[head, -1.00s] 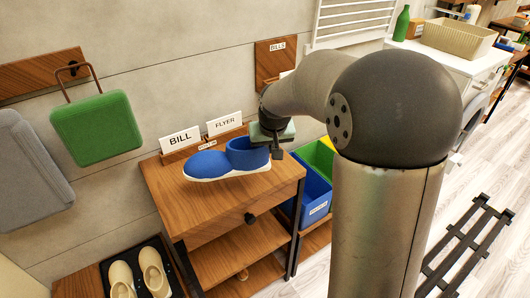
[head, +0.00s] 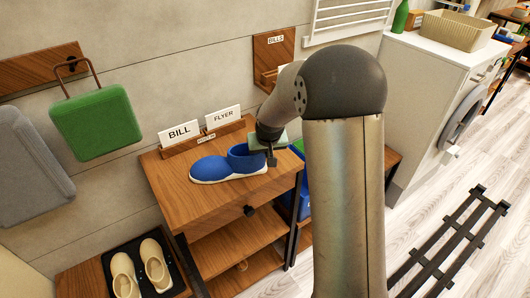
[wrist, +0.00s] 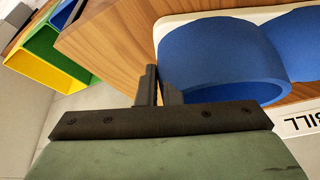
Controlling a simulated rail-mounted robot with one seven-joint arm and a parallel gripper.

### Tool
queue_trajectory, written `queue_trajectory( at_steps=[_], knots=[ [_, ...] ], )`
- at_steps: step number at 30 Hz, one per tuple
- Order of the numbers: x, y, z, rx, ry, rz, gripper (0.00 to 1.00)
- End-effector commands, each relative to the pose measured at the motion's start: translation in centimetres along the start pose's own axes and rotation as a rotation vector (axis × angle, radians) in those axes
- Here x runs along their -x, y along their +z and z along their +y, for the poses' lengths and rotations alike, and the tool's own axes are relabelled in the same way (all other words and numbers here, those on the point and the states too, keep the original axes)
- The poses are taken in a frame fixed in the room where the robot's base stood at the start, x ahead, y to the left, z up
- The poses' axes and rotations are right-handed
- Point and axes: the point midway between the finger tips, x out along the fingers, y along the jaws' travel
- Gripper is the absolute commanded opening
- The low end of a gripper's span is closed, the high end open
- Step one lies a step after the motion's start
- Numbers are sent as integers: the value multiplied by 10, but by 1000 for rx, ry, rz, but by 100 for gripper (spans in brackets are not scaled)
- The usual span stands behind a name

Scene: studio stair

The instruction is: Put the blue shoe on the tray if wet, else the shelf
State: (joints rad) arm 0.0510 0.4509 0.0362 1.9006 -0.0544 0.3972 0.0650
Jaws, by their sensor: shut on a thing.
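The blue shoe (head: 212,169), with a white sole, is upright on or just above the wooden stand's top (head: 215,199), toe to the left. I see no drops or wet sheen on it, but cannot tell whether it is wet. My gripper (head: 271,158) is at its heel end, shut on the heel wall; in the wrist view the fingers (wrist: 159,87) meet the shoe's opening rim (wrist: 215,65). The dark tray (head: 179,284) is low at the bottom left and holds a pair of cream shoes (head: 140,270). Open wooden shelves (head: 240,257) are under the stand's top.
A holder with BILL (head: 179,134) and FLYER (head: 223,118) cards stands behind the shoe. A blue bin (head: 305,200) is right of the stand, partly hidden by my arm. A green bag (head: 97,124) hangs on the wall. The floor at right has a black rail (head: 455,245).

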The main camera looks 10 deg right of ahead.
Motion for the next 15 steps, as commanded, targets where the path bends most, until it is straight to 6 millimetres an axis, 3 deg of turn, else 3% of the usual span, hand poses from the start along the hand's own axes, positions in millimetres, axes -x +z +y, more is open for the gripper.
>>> queue_trajectory(
  at_steps=[2,3,4,5,15],
  knots=[
    [-4,1,0,-1,0,1,0],
    [-2,1,0,0,0,0,17],
    [-2,1,0,0,0,0,25],
    [-2,1,0,0,0,0,27],
    [3,-1,0,0,0,0,27]
  ],
)
